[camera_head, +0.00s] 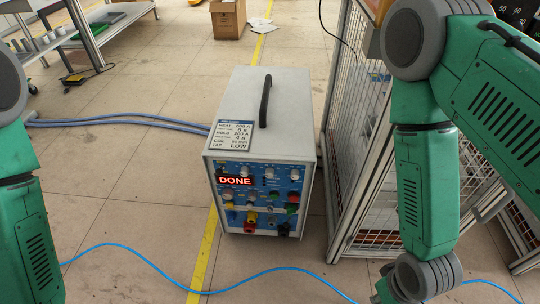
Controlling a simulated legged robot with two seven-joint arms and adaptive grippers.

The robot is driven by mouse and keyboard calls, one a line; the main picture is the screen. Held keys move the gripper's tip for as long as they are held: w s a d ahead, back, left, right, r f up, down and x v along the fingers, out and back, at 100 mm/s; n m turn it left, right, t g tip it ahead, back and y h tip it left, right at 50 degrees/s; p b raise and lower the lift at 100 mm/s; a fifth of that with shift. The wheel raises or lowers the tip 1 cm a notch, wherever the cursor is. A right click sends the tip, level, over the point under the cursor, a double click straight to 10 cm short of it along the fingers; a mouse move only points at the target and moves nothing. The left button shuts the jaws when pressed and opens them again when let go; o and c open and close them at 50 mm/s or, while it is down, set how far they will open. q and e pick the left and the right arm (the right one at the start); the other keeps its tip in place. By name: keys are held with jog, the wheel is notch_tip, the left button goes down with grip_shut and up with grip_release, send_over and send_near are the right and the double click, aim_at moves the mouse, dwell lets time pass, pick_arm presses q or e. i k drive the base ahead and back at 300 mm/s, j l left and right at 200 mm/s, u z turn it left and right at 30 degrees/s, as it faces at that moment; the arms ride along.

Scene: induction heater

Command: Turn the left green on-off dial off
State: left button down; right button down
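The induction heater (262,150) is a light grey box with a black top handle (265,101), standing on the floor in the middle of the view. Its blue front panel (258,184) faces me and carries several small knobs and a red display (235,181) reading DONE. A green knob (292,209) shows at the panel's right, below a red one (293,197). My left arm comes in at the left edge and my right arm at the right; both grippers are out of view.
A label card (233,135) lies on the heater's front top edge. A wire-mesh cage (357,130) stands close on the right. A blue cable (150,259) crosses the floor in front. A cardboard box (228,19) stands behind, and a metal bench (105,23) is at the back left.

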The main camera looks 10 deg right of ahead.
aim_at(291, 208)
jog(key=k+l+z, duration=0.3)
jog(key=l+z, duration=0.3)
jog(key=k+l+z, duration=0.1)
jog(key=l+z, duration=0.2)
jog(key=l, duration=0.25)
jog(key=i+j, duration=0.3)
jog(key=i+z, duration=0.05)
jog(key=i, duration=0.05)
